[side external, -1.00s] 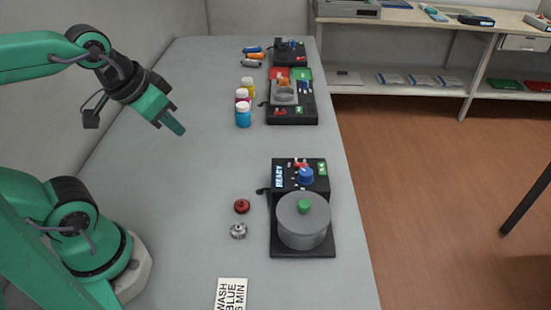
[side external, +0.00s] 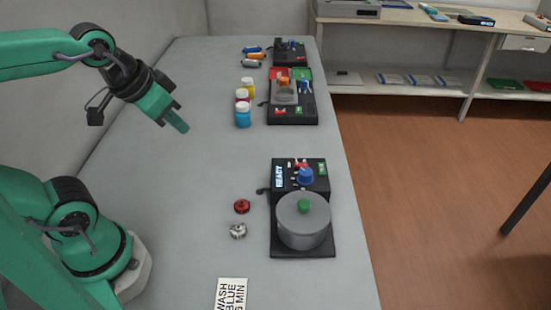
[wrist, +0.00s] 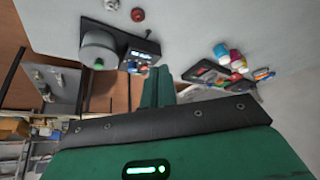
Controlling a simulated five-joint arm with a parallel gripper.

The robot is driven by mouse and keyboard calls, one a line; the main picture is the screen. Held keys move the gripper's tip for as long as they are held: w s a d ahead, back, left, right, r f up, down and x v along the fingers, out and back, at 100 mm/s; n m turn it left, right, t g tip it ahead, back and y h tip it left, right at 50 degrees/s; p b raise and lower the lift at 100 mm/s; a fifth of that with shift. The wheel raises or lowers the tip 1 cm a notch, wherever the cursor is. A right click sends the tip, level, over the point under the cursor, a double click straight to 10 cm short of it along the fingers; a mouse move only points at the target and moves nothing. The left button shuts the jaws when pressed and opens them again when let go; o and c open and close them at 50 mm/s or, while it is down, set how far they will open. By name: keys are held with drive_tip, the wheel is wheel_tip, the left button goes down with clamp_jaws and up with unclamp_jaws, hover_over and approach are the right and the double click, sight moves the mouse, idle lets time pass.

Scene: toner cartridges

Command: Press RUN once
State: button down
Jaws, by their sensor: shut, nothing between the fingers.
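The near machine (side external: 284,253) is a black unit with a lit display (side external: 279,176) that seems to read READY, a blue knob (side external: 306,176), a red control (side external: 299,163) and a small green patch (side external: 321,168). A grey round drum with a green top knob (side external: 304,206) sits on it. I cannot read the word RUN on any control. My gripper (side external: 180,123) is shut and empty, in the air over the table to the upper left of this machine, touching nothing. In the wrist view its fingers (wrist: 158,88) are together, with the drum (wrist: 97,48) beyond on the left.
A second black machine (side external: 292,116) with red and green panels stands farther back, beside several coloured bottles (side external: 243,117). A red cap (side external: 242,206), a metal part (side external: 238,230) and a note card (side external: 231,293) lie near the drum. The table's middle is clear.

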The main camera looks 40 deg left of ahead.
drive_tip(key=w+d+f+m+t+h, duration=0.1)
drive_tip(key=w+d+m, duration=0.2)
drive_tip(key=w, duration=0.5)
drive_tip(key=w+d+m+t, duration=0.1)
drive_tip(key=w+d+m, duration=0.15)
drive_tip(key=w, duration=0.45)
drive_tip(key=m+t+h, duration=0.1)
drive_tip(key=m+h, duration=0.1)
drive_tip(key=m, duration=0.3)
hover_over(322, 169)
wheel_tip(322, 169, down, 7)
drive_tip(key=shift+s+a, duration=0.25)
drive_tip(key=shift+s, duration=0.2)
drive_tip(key=shift+f, duration=4.35)
